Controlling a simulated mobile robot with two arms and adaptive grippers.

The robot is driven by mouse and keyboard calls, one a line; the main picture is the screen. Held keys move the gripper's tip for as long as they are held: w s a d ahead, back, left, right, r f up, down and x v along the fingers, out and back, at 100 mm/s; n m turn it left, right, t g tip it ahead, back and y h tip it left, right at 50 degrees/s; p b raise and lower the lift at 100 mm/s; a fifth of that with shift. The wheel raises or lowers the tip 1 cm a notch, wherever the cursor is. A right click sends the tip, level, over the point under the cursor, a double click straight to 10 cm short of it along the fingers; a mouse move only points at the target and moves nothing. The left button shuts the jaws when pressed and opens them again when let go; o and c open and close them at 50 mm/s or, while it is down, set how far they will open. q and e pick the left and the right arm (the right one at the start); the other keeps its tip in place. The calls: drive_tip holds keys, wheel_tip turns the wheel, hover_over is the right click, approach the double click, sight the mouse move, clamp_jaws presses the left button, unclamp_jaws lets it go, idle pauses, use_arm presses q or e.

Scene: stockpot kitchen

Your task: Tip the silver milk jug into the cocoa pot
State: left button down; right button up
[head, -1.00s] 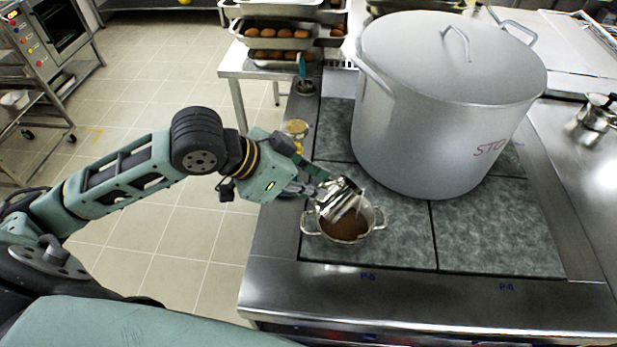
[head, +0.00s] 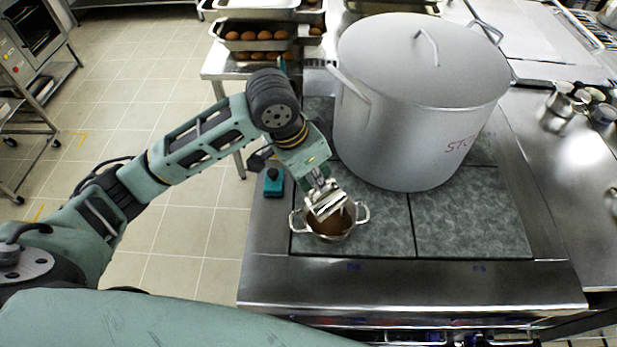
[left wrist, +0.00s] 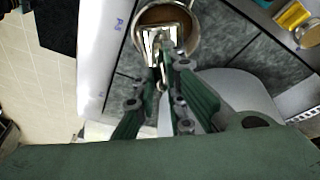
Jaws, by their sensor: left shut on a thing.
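My left gripper (head: 319,186) is shut on the silver milk jug (head: 326,204) and holds it over the cocoa pot. The jug is tilted steeply. I cannot tell whether milk is flowing from it. The cocoa pot (head: 331,236) is a small two-handled pot with brown cocoa inside, on the dark hob panel near the front. In the left wrist view the jug (left wrist: 163,48) lies beyond my fingers (left wrist: 163,78) and covers part of the pot (left wrist: 195,36). My right gripper is not in view.
A large lidded stockpot (head: 415,120) stands close behind and right of the cocoa pot. A teal object (head: 273,182) lies left of the pot. A yellow jar (left wrist: 291,17) shows in the left wrist view. The hob panel (head: 470,225) at front right is clear.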

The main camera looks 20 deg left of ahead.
use_arm(q)
drive_tip(key=shift+w+d+f+g+y, duration=0.1)
drive_tip(key=shift+w+d+g+y, duration=0.5)
drive_tip(key=shift+w+d+g, duration=0.4)
drive_tip(key=w+d+g+y+b, duration=0.1)
drive_tip(key=w+d+g+y, duration=0.3)
drive_tip(key=w+d, duration=0.1)
drive_tip(key=shift+w+f+g, duration=0.15)
drive_tip(key=shift+w+g, duration=0.25)
drive_tip(key=shift+w, duration=0.4)
drive_tip(key=shift+d+y, duration=0.1)
drive_tip(key=shift+y, duration=0.2)
drive_tip(key=shift+w+r+t, duration=0.2)
drive_tip(key=shift+r+t, duration=0.05)
drive_tip(key=shift+t, duration=0.05)
idle(1.8)
